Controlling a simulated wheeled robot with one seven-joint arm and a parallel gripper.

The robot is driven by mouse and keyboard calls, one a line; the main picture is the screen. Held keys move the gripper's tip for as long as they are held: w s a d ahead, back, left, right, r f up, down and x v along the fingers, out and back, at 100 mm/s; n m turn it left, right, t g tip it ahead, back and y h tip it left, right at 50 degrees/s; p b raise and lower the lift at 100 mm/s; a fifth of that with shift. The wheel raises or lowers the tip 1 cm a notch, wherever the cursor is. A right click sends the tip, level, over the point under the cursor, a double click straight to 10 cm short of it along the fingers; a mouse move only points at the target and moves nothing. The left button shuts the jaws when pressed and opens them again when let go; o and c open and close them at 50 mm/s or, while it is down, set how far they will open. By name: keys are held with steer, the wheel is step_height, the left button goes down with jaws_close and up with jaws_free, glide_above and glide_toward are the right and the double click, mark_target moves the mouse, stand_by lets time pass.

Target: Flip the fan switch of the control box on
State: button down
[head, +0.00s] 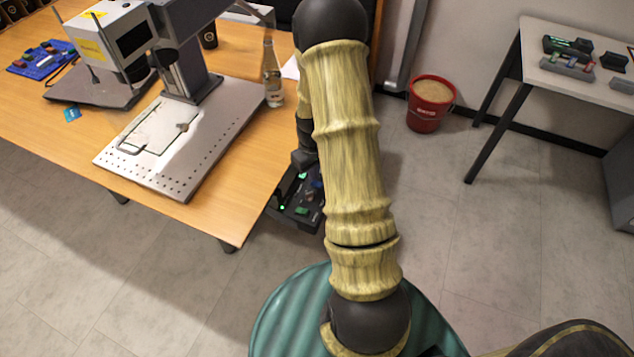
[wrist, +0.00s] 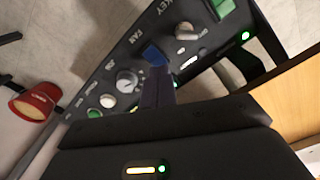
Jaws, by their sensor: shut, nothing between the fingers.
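The control box (head: 290,210) is a dark panel beside the right edge of the wooden table, partly hidden behind my arm. In the wrist view its panel (wrist: 105,60) runs diagonally, with the labels KEY and FAN readable. A blue switch-like piece (wrist: 153,55) sits beside the FAN label. My gripper (wrist: 157,88) is shut and empty, its dark fingers together right at the near side of this blue piece. I cannot tell whether they touch it. The switch's position is unclear.
A lit green lamp (wrist: 245,36) shows on the box. The table (head: 232,205) is close on the left. A red bucket (head: 430,105) stands on the floor.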

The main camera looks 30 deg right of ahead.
steer(key=shift+f+b, duration=0.55)
steer(key=shift+f, duration=0.4)
stand_by(0.9)
steer(key=shift+r+p, duration=3)
steer(key=shift+r, duration=0.6)
steer(key=s+a+r+t+p, duration=0.1)
steer(key=s+a+r+p, duration=0.2)
steer(key=r, duration=0.6)
steer(key=s+a+r+m+p, duration=0.1)
steer(key=s+a+r+p, duration=0.2)
steer(key=r, duration=0.6)
steer(key=s+a+r+t+p, duration=0.1)
steer(key=s+a+r+p, duration=0.2)
steer(key=s+a+r, duration=0.3)
step_height(320, 180, up, 4)
steer(key=shift+s+a+f+m+t+p, duration=0.3)
steer(key=shift+a+p, duration=0.1)
steer(key=shift+a, duration=0.4)
